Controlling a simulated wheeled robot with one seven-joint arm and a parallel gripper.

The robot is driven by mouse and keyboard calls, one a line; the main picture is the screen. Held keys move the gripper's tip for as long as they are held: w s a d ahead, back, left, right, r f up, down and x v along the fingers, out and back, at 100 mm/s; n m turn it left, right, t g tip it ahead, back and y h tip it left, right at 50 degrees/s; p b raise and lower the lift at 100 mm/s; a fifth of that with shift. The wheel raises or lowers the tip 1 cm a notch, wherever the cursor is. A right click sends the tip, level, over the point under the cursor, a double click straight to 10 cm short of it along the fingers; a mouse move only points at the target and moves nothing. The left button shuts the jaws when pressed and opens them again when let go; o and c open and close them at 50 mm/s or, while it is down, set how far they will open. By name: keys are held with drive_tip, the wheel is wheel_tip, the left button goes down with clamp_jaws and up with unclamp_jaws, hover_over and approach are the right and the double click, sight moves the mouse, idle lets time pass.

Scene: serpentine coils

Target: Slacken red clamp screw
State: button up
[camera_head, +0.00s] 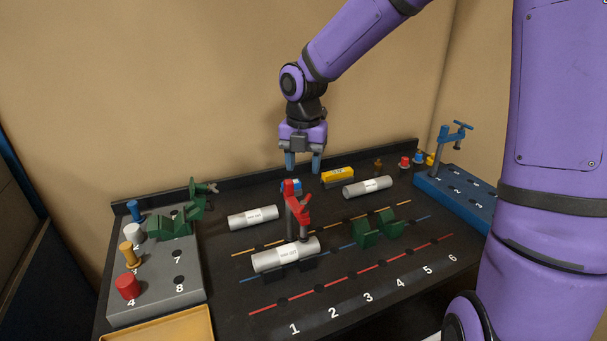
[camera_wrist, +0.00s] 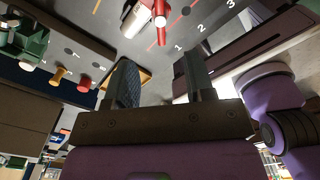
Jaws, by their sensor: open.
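The red clamp (camera_head: 297,206) stands upright near the middle of the black board, on a grey post. Its lower end is at a labelled white cylinder (camera_head: 283,256) that lies in a dark cradle. I cannot clearly make out the screw's handle. In the wrist view the clamp (camera_wrist: 161,20) shows at the top edge, beside the white cylinder (camera_wrist: 136,20). My gripper (camera_head: 303,163) is open and empty, pointing down above and behind the clamp, apart from it. In the wrist view my gripper's fingers (camera_wrist: 162,80) are spread, with nothing between them.
A green clamp (camera_head: 197,198) and several coloured pegs stand on the grey block (camera_head: 190,292) at left. A blue clamp (camera_head: 448,140) stands on a blue block at right. Two more white cylinders, a green cradle (camera_head: 376,230) and a yellow block (camera_head: 338,175) are on the board.

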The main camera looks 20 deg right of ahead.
sight(304, 202)
drive_tip(key=shift+r, duration=0.1)
wheel_tip(304, 202, down, 11)
drive_tip(key=m, duration=0.4)
drive_tip(key=shift+r, duration=0.1)
idle(0.7)
